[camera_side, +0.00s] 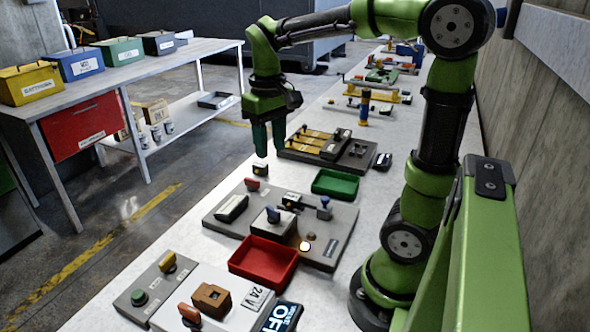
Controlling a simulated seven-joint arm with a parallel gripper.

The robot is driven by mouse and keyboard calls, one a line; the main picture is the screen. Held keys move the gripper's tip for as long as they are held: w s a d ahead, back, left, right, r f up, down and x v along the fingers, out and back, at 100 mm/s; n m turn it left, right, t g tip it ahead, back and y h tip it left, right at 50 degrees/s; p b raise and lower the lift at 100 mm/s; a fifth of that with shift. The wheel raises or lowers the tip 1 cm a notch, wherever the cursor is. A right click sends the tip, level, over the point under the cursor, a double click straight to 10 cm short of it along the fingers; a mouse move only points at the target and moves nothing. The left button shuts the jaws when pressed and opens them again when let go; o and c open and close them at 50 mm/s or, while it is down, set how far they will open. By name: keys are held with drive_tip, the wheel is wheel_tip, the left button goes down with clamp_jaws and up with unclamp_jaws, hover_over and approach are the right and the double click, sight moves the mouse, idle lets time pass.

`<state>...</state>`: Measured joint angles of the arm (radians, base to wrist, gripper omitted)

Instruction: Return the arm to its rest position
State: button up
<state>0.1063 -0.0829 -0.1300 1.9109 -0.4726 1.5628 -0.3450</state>
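My gripper (269,147) hangs from my green arm in the upper middle of the side view, fingers pointing down. It is over the left part of the long work table (320,100), behind the grey control panel and left of the yellow-barred board. The fingers look close together, but the view is too small to tell whether they are open or shut. I see nothing clearly held.
A grey panel (330,258) with switches, a red tray (264,262) and a green tray (335,184) lie near my arm. A board with yellow bars (306,143) sits behind. Labelled boxes stand on the left bench (150,67). A wall runs along the right.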

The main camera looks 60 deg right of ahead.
drive_tip(key=shift+w, duration=0.1)
drive_tip(key=s+a+t+y, duration=0.2)
drive_tip(key=s+a+t, duration=0.4)
drive_tip(key=a, duration=0.4)
drive_tip(key=shift+s+a+t, duration=0.3)
drive_tip(key=shift+a+t, duration=0.1)
drive_tip(key=shift+t, duration=0.2)
idle(0.4)
